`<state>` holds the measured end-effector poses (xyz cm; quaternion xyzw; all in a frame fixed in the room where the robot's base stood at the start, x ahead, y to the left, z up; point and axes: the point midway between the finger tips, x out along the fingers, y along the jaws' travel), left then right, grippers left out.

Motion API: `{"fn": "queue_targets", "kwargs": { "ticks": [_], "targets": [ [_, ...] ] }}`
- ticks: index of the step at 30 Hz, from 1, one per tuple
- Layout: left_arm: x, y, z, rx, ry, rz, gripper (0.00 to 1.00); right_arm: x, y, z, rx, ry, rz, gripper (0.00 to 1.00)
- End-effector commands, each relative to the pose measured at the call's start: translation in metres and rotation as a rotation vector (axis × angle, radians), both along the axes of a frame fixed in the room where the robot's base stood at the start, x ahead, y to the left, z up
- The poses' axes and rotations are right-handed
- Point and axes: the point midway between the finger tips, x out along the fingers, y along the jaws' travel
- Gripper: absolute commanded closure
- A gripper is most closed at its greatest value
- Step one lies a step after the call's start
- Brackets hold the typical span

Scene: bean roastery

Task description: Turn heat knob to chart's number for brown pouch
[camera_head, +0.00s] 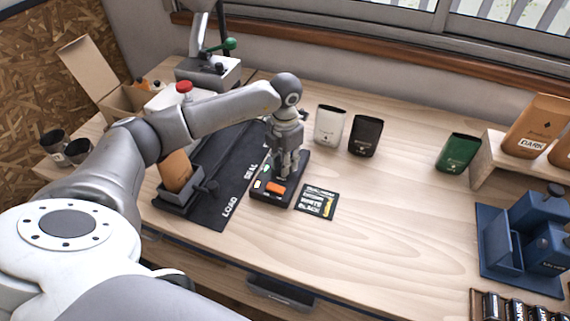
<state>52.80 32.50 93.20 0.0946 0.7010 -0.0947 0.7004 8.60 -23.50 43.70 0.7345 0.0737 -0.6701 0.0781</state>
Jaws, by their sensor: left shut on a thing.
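My left gripper (286,168) points down onto a small black control box (262,198) and is shut on the heat knob, which the fingers mostly hide. I cannot read the knob's setting. The box has an orange part and small light marks on its front. The chart (317,202), a dark card with rows of words, lies flat just right of the box; its numbers are too small to read. A brown pouch (176,170) stands tilted in a dark holder (180,198) on the left, apart from the gripper. My right gripper is not in view.
A black mat (215,205) marked LOAD and SEAL lies under the holder. White (329,126), black (365,136) and green (457,153) pouches stand behind. A blue device (535,235) is at right. My left arm spans the left side. The table's middle right is clear.

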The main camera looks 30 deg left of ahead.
Motion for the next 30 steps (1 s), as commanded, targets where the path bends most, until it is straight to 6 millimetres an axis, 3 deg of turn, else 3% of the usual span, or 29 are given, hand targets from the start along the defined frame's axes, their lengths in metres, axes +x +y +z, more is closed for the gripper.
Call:
{"fn": "queue_targets", "kwargs": {
  "ticks": [14,15,20,30],
  "targets": [
    [0.0009,0.0001,0.0012,0.000,-0.004,-0.020,1.00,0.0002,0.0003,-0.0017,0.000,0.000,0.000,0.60],
    [0.0009,0.0001,0.0012,0.000,-0.004,-0.020,0.76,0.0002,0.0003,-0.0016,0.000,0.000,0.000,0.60],
    [0.0006,0.0000,0.0009,-0.001,-0.003,-0.019,0.55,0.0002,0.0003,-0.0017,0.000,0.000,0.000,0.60],
    [0.0005,0.0000,0.0024,-0.001,-0.002,-0.019,0.55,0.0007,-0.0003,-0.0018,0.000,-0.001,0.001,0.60]
  ]
}}
